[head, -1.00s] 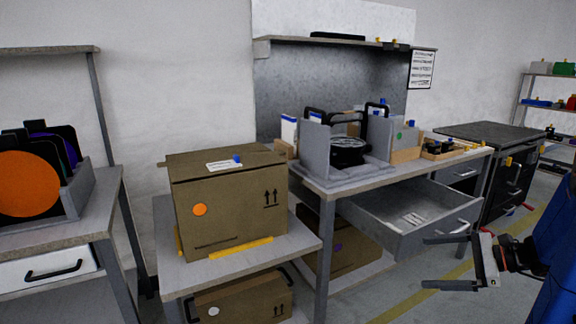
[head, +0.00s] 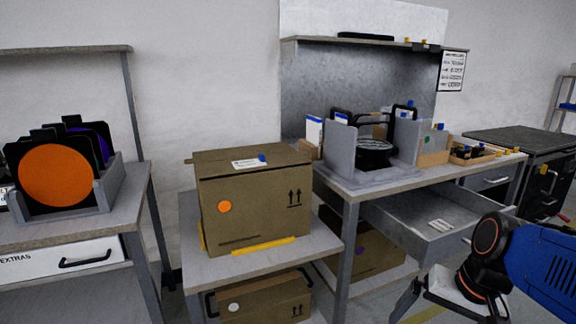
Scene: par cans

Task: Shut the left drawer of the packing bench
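The packing bench (head: 345,180) stands right of centre with a grey worktop and a back panel. Its left drawer (head: 395,216) is grey metal and pulled well out, with a small white label or card lying inside. My gripper (head: 440,308) is low at the right, in front of and below the drawer's front, seemingly apart from it. One dark finger shows at the far left end of the pale palm, so it looks open and empty. The other finger is hidden or out of frame.
A cardboard box (head: 255,205) sits on a low table (head: 220,268) left of the drawer, with another box (head: 262,300) below. A grey holder (head: 340,150) with black-handled gear stands on the bench. A dark cabinet (head: 540,185) is at the right.

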